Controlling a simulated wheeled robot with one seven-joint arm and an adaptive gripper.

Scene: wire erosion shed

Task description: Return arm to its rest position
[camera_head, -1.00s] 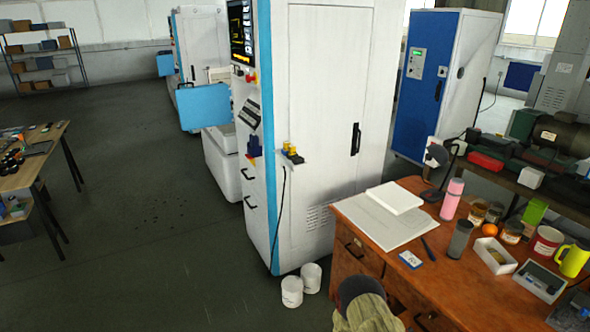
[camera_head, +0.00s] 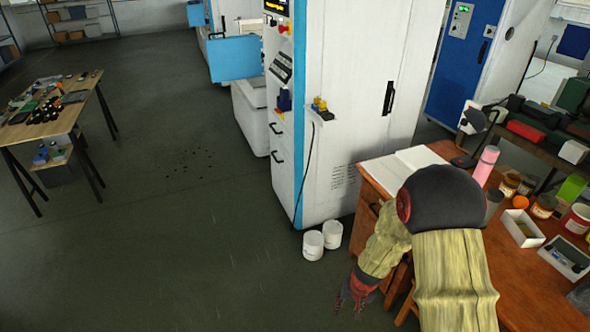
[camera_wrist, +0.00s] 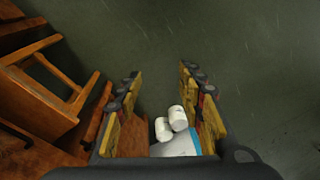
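My arm, in a yellowish sleeve with a dark round joint, reaches across the near edge of the wooden desk (camera_head: 527,278) in the head view. My gripper (camera_head: 352,303) hangs low over the floor, left of the desk. In the wrist view my gripper (camera_wrist: 158,95) has its two finger sets spread wide apart. Nothing is between the fingers; the floor and two white tubs show beyond them. The arm hides part of the desk top and its front.
Two white tubs (camera_head: 313,245) stand on the floor by the white machine (camera_head: 355,100). A wooden stool (camera_wrist: 45,85) is close to the gripper in the wrist view. A work table (camera_head: 50,125) stands at the left.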

